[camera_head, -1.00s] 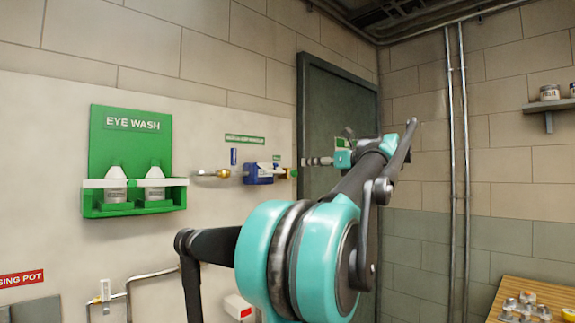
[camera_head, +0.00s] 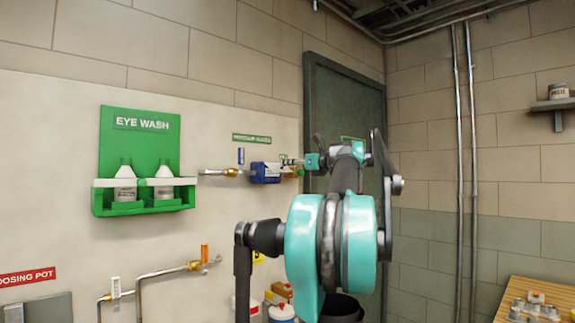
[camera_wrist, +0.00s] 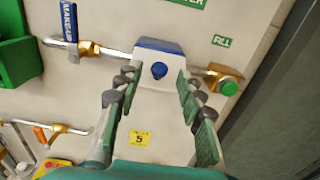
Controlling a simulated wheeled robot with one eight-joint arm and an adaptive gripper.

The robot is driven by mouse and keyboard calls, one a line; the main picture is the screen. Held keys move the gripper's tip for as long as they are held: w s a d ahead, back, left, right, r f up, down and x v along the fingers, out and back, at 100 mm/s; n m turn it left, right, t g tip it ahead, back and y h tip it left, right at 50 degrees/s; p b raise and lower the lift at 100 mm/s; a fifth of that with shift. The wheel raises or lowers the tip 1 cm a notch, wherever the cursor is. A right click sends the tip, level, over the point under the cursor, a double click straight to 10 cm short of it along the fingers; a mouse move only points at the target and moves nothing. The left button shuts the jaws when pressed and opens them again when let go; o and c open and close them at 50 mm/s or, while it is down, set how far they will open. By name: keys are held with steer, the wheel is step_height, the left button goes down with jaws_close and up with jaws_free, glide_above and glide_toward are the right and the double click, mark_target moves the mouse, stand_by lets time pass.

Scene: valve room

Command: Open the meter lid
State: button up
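The meter is a small blue and white box on a brass-fitted pipe on the wall. In the head view the meter (camera_head: 264,174) sits right of the eye wash station, with my gripper (camera_head: 292,162) at its right side. Nothing is between the fingertips except the meter ahead. I cannot tell whether the fingers touch it.
A blue-handled valve (camera_wrist: 69,20) is left of the meter and a brass fitting with a green cap (camera_wrist: 229,87) is right of it. The eye wash station (camera_head: 139,140) stands out from the wall farther left. A dark door (camera_head: 345,100) is at the right.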

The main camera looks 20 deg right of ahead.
steer(key=shift+x, duration=1.2)
steer(key=shift+c, duration=0.3)
jaws_close()
